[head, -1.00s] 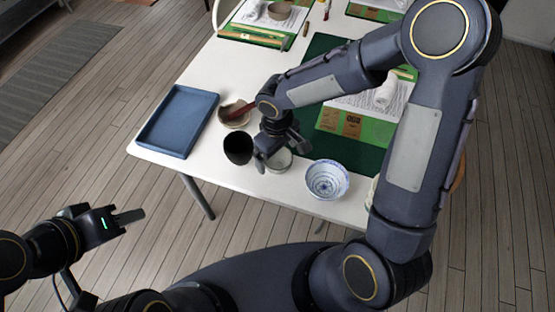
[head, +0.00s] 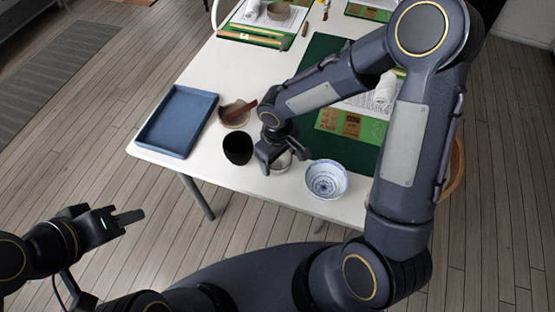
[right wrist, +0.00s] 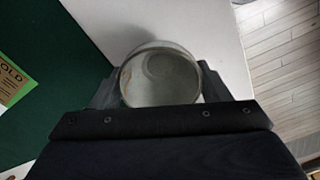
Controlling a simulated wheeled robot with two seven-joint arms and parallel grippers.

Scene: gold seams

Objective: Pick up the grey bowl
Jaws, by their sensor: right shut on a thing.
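The grey bowl (head: 281,162) is on or just above the white table near its front edge, partly hidden by my right gripper (head: 279,160). In the right wrist view the grey bowl (right wrist: 160,77) sits between the two fingers of my right gripper (right wrist: 159,90), which is shut on it. I cannot tell whether the bowl has left the table. My left gripper (head: 128,218) is over the floor at the lower left, away from the table; its finger gap does not show clearly.
A black cup (head: 238,149) stands just left of the grey bowl, and a blue-and-white bowl (head: 327,180) just right. A blue tray (head: 177,121) lies at the table's left end. A beige bowl with a brown stick (head: 235,113) is behind the cup. A green mat (head: 315,52) lies farther back.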

